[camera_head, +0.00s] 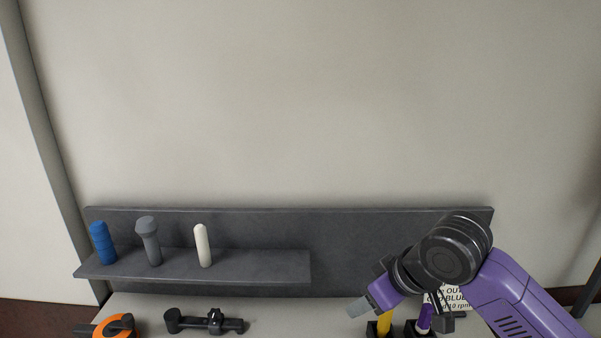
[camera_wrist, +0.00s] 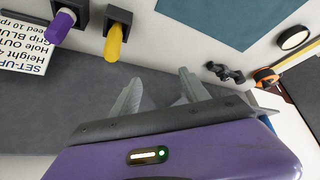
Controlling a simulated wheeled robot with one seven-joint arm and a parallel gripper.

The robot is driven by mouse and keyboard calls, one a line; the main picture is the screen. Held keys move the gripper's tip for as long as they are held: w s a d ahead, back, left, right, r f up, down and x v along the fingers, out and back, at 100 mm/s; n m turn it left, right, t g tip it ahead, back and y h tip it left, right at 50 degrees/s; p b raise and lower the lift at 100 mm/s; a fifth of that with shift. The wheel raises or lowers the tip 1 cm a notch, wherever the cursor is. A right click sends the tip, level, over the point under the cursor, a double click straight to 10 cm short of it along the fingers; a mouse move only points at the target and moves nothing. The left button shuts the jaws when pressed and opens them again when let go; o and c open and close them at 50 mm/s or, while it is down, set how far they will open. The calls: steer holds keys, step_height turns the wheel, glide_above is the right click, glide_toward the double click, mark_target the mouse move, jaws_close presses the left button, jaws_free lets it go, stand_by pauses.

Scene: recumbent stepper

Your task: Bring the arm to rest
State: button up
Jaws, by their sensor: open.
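My gripper (camera_head: 362,306) is at the lower right of the head view, at the end of my purple and black arm, in front of the dark grey rack. In the wrist view its two grey fingers (camera_wrist: 160,92) stand apart with nothing held between them. A yellow grip (camera_head: 384,323) in a black holder is close below the gripper, and the wrist view shows it apart from the fingers (camera_wrist: 113,44). A purple and white grip (camera_head: 424,318) stands to its right in another black holder.
A dark grey shelf (camera_head: 200,267) bears a blue grip (camera_head: 102,243), a grey grip (camera_head: 149,240) and a white one (camera_head: 203,246). A black clamp-like part (camera_head: 205,321) and an orange and black round part (camera_head: 114,327) lie in front. A printed set-up card (camera_wrist: 25,48) is beside the holders.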

steer(key=w+a+r+m+t+y, duration=0.25)
steer(key=a+r+t+y, duration=0.35)
steer(key=a+r+t, duration=0.4)
steer(key=s+d+f+m+t+h, duration=0.3)
steer(key=s+d+m+h, duration=0.3)
steer(key=s, duration=0.4)
steer(key=s+d+f+m+t+h, duration=0.2)
steer(key=s+d+f+m+h, duration=0.15)
steer(key=s+d, duration=0.55)
steer(key=s+d+f+n+g, duration=0.1)
steer(key=s+f, duration=0.4)
steer(key=s, duration=0.8)
steer(key=s+f+n+g, duration=0.3)
steer(key=s+f+g, duration=0.1)
steer(key=s, duration=1)
steer(key=shift+d+f+n, duration=0.3)
steer(key=shift+d+f, duration=0.1)
steer(key=shift+f, duration=0.45)
steer(key=shift+c, duration=0.4)
